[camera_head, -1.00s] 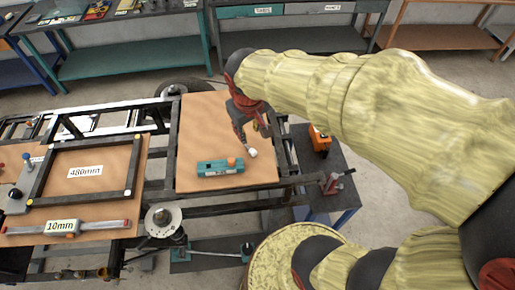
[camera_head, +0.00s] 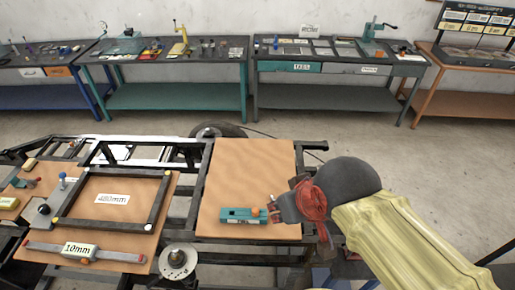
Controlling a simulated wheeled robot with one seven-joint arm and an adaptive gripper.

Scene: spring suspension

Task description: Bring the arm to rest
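My arm in its yellow cover (camera_head: 405,240) comes in from the lower right. Its dark and red wrist end, with my gripper (camera_head: 277,211), is over the right edge of the brown board (camera_head: 245,165). The fingers are small and partly hidden by the wrist, so I cannot tell whether they are open or shut. A teal block-like tool with an orange knob (camera_head: 240,215) lies on the board's front part, just left of my gripper in the picture. I cannot tell whether they touch.
A second board on the left carries a dark frame labelled 480mm (camera_head: 112,200) and a gauge labelled 10mm (camera_head: 82,251). Black frame rails run around both boards. Workbenches (camera_head: 165,97) with tools line the wall. The floor between (camera_head: 330,130) is open.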

